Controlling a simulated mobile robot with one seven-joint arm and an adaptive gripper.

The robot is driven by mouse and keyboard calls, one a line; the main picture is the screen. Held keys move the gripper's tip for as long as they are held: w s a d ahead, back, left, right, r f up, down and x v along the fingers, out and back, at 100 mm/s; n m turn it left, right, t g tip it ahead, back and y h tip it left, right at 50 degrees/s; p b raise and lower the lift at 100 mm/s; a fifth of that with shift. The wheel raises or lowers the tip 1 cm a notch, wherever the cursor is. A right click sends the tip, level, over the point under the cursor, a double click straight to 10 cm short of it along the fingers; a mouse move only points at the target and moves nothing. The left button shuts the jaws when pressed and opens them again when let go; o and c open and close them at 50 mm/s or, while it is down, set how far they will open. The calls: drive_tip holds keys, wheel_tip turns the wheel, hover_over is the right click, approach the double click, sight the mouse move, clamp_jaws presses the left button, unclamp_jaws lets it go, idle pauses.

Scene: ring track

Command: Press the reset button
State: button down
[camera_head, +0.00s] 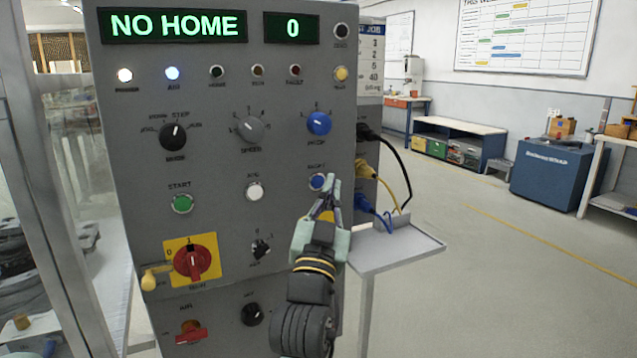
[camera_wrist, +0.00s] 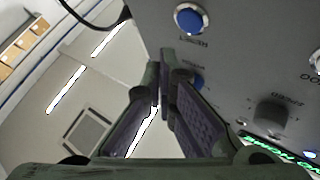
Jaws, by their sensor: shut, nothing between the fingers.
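The reset button (camera_head: 318,181) is a round blue push button with a pale rim, low on the right of the grey control panel. A blurred label sits above it. In the wrist view the blue button (camera_wrist: 190,18) is near the top, beyond the fingertips and a little to their right. My gripper (camera_head: 331,188) is shut and empty, its tips just right of the button in the head view. In the wrist view the closed fingertips (camera_wrist: 164,72) show a gap in the picture to the button. Whether anything touches the panel, I cannot tell.
A blue knob (camera_head: 319,123) is above the button, and a white button (camera_head: 254,191) is to its left. Cables (camera_head: 395,180) and a small grey shelf (camera_head: 395,247) stick out at the panel's right side. The display (camera_head: 178,25) reads NO HOME. Open floor lies to the right.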

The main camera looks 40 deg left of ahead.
drive_tip(key=d, duration=0.1)
drive_tip(key=s+d, duration=0.1)
drive_tip(key=shift+d, duration=0.3)
idle(0.7)
